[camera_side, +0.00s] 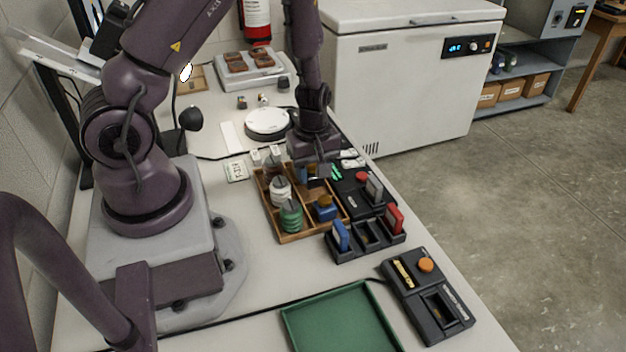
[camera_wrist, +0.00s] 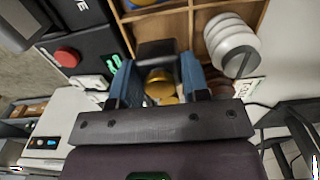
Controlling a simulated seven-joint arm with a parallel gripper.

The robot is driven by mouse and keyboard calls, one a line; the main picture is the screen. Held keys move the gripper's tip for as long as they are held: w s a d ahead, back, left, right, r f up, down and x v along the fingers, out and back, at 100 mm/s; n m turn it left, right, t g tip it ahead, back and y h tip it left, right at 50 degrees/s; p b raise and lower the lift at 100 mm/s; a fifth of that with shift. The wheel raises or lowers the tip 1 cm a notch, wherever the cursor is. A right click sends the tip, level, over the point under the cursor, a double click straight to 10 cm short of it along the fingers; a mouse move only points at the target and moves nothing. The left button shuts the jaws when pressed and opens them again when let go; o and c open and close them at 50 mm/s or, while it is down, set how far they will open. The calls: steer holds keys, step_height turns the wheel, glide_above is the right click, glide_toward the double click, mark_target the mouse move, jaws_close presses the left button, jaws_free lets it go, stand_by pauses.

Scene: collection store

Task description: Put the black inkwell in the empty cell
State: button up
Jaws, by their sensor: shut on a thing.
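My gripper (camera_wrist: 158,85) is shut on the black inkwell (camera_wrist: 155,50), with a blue finger on each side of it. Its brass-coloured top (camera_wrist: 159,82) faces the wrist camera. In the side view my gripper (camera_side: 312,172) is low over the far right part of the wooden tray (camera_side: 297,238) and mostly hides the inkwell. In the wrist view the inkwell is over or in a bare wooden cell (camera_wrist: 175,24); I cannot tell whether it touches the floor. A blue inkwell (camera_side: 325,209) fills the nearer cell.
A grey-white ribbed stack (camera_wrist: 230,43) and a green one (camera_side: 291,218) stand in the tray's left cells. A black device with a red button (camera_side: 361,177) adjoins the right side. A rack with blue and red pieces (camera_side: 372,250) and a green tray (camera_side: 340,325) are nearer.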

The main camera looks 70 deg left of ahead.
steer(key=shift+f, duration=1.3)
steer(key=shift+f, duration=0.2)
steer(key=o, duration=0.8)
steer(key=shift+c, duration=0.2)
steer(key=shift+r, duration=0.15)
